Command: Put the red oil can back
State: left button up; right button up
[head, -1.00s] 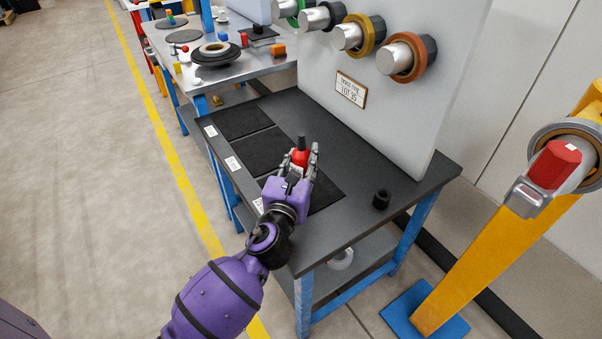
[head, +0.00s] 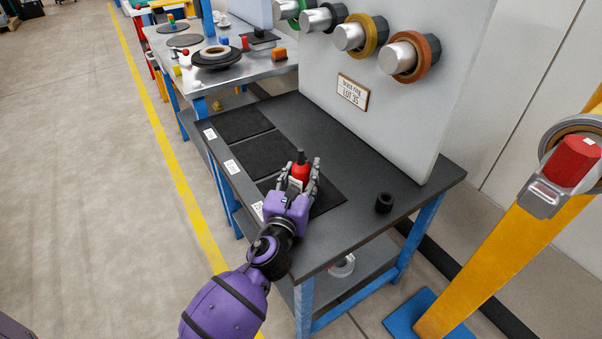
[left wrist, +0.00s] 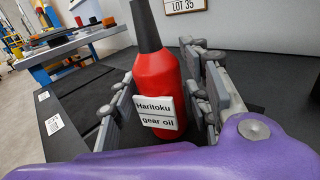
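The red oil can (head: 300,173), with a black spout, is upright between the fingers of my left gripper (head: 299,178), over the black mat nearest the front of the dark bench. In the left wrist view, the can (left wrist: 162,80) shows a white label reading "Haritoku gear oil". The left gripper's fingers (left wrist: 160,105) lie close along both sides of the can and appear shut on it. The can's base is low, at or just above the mat; I cannot tell if it touches. My right gripper is not in view.
A grey panel (head: 400,110) with pegs and rings rises along the back. More black mats (head: 242,123) lie empty to the left. A yellow post (head: 500,230) stands to the right.

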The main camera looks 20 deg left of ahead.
pick_arm(q)
jog(key=shift+o, duration=0.4)
jog(key=shift+r, duration=0.1)
jog(key=shift+r, duration=0.25)
jog(key=s, duration=0.8)
jog(key=s+d, duration=0.1)
jog(key=s, duration=0.3)
jog(key=shift+f, duration=0.1)
dwell(0.6)
